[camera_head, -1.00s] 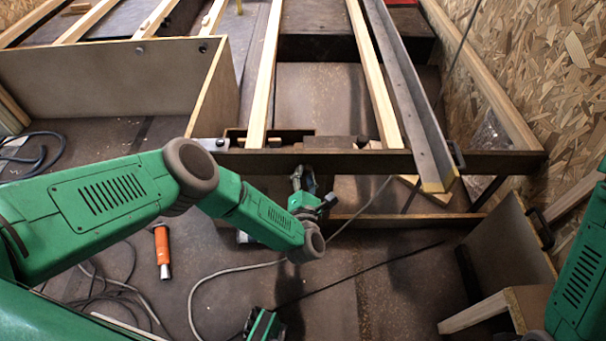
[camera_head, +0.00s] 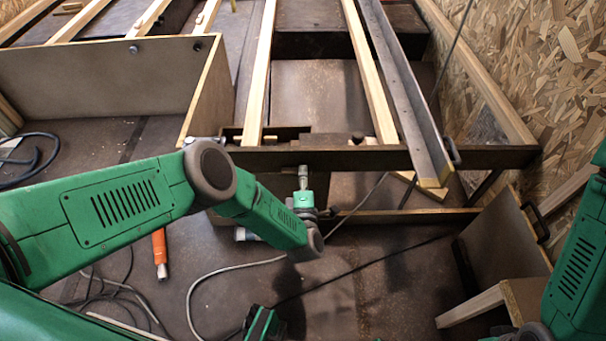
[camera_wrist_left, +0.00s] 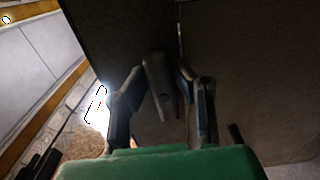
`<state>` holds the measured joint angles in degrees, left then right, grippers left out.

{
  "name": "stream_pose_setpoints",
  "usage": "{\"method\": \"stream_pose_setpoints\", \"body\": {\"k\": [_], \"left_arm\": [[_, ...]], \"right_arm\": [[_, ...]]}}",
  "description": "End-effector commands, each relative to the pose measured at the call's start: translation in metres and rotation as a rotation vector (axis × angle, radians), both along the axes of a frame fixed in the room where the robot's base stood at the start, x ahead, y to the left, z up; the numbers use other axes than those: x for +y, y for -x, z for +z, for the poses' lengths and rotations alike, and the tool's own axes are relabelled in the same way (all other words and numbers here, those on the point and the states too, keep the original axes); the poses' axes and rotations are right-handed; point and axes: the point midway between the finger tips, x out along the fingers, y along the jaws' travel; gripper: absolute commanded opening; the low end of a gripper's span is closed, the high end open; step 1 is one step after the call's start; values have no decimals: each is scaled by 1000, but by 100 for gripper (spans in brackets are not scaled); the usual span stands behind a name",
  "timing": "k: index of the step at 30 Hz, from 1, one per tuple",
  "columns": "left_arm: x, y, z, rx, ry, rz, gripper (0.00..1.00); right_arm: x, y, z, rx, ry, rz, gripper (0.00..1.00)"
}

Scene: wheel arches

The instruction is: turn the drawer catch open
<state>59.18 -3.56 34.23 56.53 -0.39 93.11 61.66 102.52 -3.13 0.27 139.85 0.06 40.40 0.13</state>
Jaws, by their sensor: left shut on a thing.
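The drawer catch (camera_wrist_left: 161,92) is a grey-brown lever on a dark panel (camera_wrist_left: 240,75) in the left wrist view. My left gripper (camera_wrist_left: 160,78) has one finger on each side of it and is shut on it. The lever stands nearly upright in that view, leaning slightly. In the head view my left gripper (camera_head: 303,180) is small and seen narrow, at the front of the dark crossbar (camera_head: 380,158). The catch cannot be made out there.
An open-topped box with grey walls (camera_head: 100,85) stands at upper left. An orange-handled tool (camera_head: 160,250) and loose cables (camera_head: 215,277) lie on the floor. A panel with a black handle (camera_head: 505,235) leans at right.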

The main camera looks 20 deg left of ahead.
Motion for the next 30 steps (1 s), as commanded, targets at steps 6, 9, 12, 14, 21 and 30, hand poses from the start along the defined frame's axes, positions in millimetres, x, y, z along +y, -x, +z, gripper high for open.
{"method": "stream_pose_setpoints", "body": {"k": [6, 9, 12, 14, 21, 30], "left_arm": [[-7, 3, -4, 24, -38, -13, 0], [-7, 3, -5, 27, -46, -13, 0], [-7, 3, -5, 28, -48, -14, 0], [-7, 4, -5, 28, -48, -14, 0], [-8, 4, -5, 29, -48, -15, 36], [-3, 2, -3, 21, -50, -7, 41]], "right_arm": [[0, 0, 0, 0, 0, 0, 40], [0, 0, 0, 0, 0, 0, 40], [0, 0, 0, 0, 0, 0, 40], [0, 0, 0, 0, 0, 0, 40], [0, 0, 0, 0, 0, 0, 40], [0, 0, 0, 0, 0, 0, 40]]}}
